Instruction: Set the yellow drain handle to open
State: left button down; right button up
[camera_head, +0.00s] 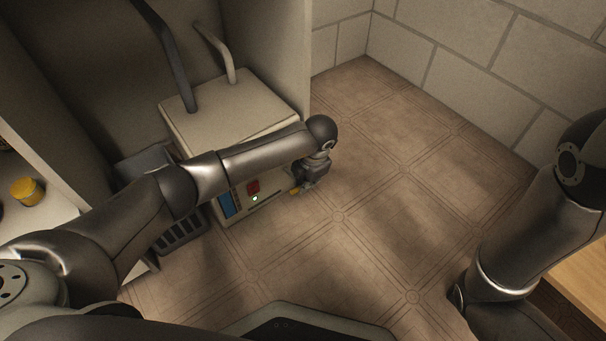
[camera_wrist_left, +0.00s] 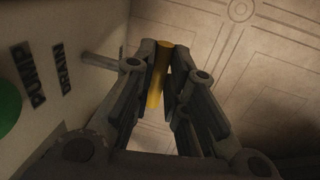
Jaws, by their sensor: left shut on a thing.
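The yellow drain handle (camera_wrist_left: 157,84) shows between my left fingers in the left wrist view. It stands out on a grey stem from the pale panel marked DRAIN and PUMP. My left gripper (camera_wrist_left: 166,55) is shut on it, with one finger on each side. In the head view my left gripper (camera_head: 303,187) is at the lower right front of the off-white pump box (camera_head: 228,112), and only a small yellow bit of the handle shows. Which setting the handle is at cannot be told. My right arm is at the right, its gripper out of view.
The box front has a red switch (camera_head: 253,187), a blue panel (camera_head: 227,205) and a small lit green light (camera_head: 255,198). A dark slotted crate (camera_head: 180,234) stands left of it. A yellow-lidded jar (camera_head: 26,190) is on the left shelf. The tiled floor (camera_head: 390,200) is clear.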

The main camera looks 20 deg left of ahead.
pick_arm(q)
jog(key=c, duration=1.5)
grip_release()
jog(key=shift+s+d, duration=0.15)
jog(key=shift+d, duration=0.05)
jog(key=shift+o, duration=0.2)
notch_tip(320, 180, up, 12)
jog(key=s+d, duration=0.1)
jog(key=shift+s+d, duration=0.2)
jog(key=shift+d, duration=0.2)
jog(key=shift+f, duration=0.1)
